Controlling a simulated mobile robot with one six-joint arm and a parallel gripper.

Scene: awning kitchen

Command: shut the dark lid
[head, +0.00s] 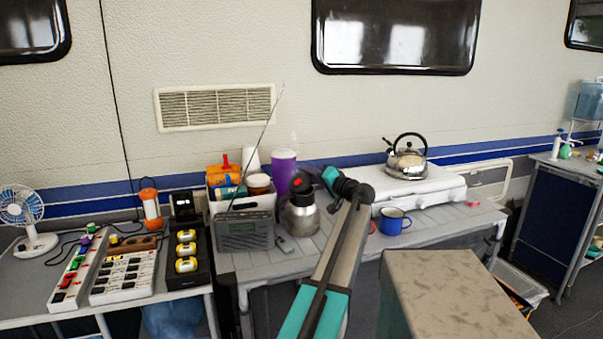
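A steel jug (300,218) stands on the grey slatted table in the head view. Its dark lid (302,184), with a small red spot, is at the top; it looks raised, but I cannot tell its exact angle. My arm reaches up from the bottom of the picture, just right of the jug. My gripper (325,178) is a small dark and teal shape close to the right of the lid. Its fingers are too small to make out, and I cannot tell whether it touches the lid.
A grey radio (246,230) with a long aerial stands left of the jug, with a purple cup (284,168) behind. A white stove (420,188) bears a steel kettle (407,162). A blue mug (394,221) stands right of my arm. A box-like block (450,285) fills the lower right foreground.

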